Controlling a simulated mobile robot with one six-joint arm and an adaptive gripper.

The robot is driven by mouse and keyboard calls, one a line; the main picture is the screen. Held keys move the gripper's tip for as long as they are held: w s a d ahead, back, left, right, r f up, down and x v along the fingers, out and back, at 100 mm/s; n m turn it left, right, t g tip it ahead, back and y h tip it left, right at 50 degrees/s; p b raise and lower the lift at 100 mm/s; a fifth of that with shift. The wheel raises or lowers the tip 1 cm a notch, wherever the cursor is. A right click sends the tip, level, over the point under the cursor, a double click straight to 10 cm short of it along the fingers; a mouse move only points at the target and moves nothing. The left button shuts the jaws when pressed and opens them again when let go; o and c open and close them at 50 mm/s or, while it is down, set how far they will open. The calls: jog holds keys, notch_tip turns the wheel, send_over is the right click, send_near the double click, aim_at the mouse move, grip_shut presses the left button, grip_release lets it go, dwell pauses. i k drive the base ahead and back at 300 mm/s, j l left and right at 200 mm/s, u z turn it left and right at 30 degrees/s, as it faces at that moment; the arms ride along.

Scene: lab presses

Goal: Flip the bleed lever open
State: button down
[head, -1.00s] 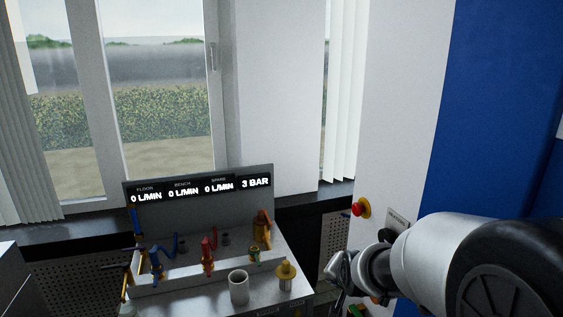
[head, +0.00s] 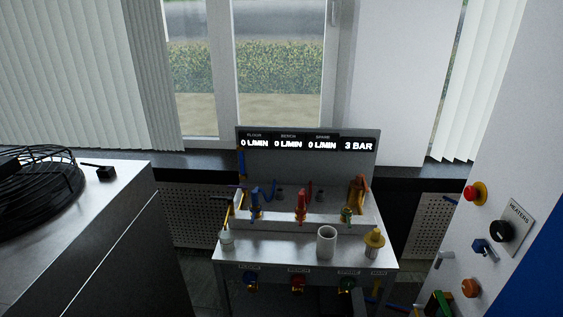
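A metal valve bench (head: 285,247) stands in the middle of the head view. On it are a blue-handled valve (head: 255,203), a red-handled valve (head: 301,206) and a green-topped fitting (head: 347,214). An orange part (head: 359,190) stands at the right back and a slim yellow part (head: 240,203) at the left. No readable label marks any of these as the bleed lever, so I cannot tell which it is or how it is set. My gripper is out of view.
The display (head: 306,144) reads 0 L/MIN three times and 3 BAR. A white cup (head: 326,243) and a brass-capped piece (head: 373,243) stand on the bench front. A heater panel (head: 490,240) is at right.

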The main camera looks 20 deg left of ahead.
aim_at(230, 199)
jog(key=u, duration=1.35)
jog(key=i, duration=0.7)
jog(key=i+j, duration=0.15)
jog(key=i, duration=0.6)
jog(key=i+z, duration=0.1)
jog(key=i, duration=0.6)
